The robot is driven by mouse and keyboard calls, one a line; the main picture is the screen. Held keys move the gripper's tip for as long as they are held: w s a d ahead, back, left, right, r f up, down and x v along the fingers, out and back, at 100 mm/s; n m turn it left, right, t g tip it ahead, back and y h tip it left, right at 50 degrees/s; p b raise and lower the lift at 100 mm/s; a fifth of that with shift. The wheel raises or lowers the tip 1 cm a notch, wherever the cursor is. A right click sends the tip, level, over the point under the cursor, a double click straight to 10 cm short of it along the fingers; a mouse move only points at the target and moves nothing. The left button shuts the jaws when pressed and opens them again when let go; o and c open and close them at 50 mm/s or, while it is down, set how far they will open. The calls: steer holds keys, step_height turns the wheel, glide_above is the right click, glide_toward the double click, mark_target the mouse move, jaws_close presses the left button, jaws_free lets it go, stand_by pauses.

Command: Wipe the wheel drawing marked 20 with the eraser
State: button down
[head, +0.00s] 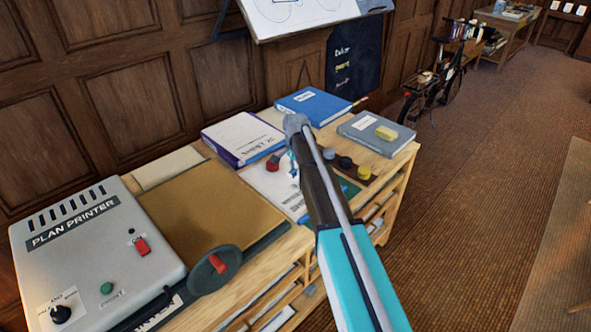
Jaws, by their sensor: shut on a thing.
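Part of a white drawing board (345,8) shows at the top, cut off by the frame. Faint blue round line drawings are on it, but no number 20 can be read. My arm reaches up from the bottom right over the bench. Its far end hides my gripper and whatever is in it. A small blue shape shows beside the arm's end; I cannot tell what it is.
The wooden bench (400,160) holds a plan printer (85,250), a brown pad (200,215), a white-covered book (240,135) and a blue book (312,104). Red, black and yellow knobbed pieces stand near my arm. A bicycle (430,95) stands beyond. The carpet at right is clear.

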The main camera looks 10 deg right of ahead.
steer(key=shift+r+p, duration=1.55)
steer(key=shift+f, duration=0.1)
steer(key=shift+s+d+f+b, duration=0.3)
steer(key=shift+s+d, duration=0.15)
steer(key=shift+d, duration=0.2)
steer(key=shift+s+d+f+b, duration=0.25)
steer(key=shift+s+d, duration=0.15)
steer(key=shift+d, duration=0.25)
